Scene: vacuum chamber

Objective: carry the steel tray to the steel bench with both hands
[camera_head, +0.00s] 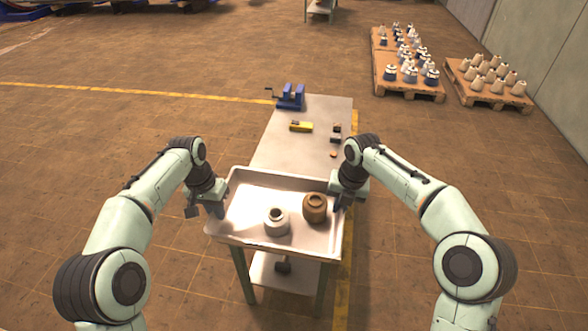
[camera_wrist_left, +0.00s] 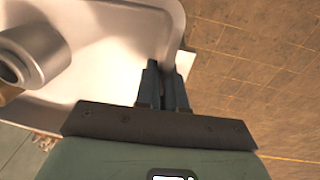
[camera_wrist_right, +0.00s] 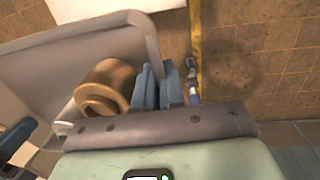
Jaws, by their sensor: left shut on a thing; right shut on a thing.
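The steel tray (camera_head: 245,213) is a shallow rectangular tray in the middle of the head view, over the near part of the steel bench (camera_head: 268,153). I cannot tell whether it touches the bench top. It holds a pale metal part (camera_head: 276,222) and a brown part (camera_head: 314,207), both upright. My left gripper (camera_head: 216,207) is shut on the tray's left wall; the left wrist view shows its fingers (camera_wrist_left: 163,88) astride the rim. My right gripper (camera_head: 340,200) is shut on the right wall; its fingers (camera_wrist_right: 158,88) straddle the rim in the right wrist view.
A blue vise (camera_head: 291,97) stands at the bench's far end. A yellow item (camera_head: 301,126) and small dark items (camera_head: 337,133) lie on the bench beyond the tray. Pallets of cones (camera_head: 405,75) stand at the back right.

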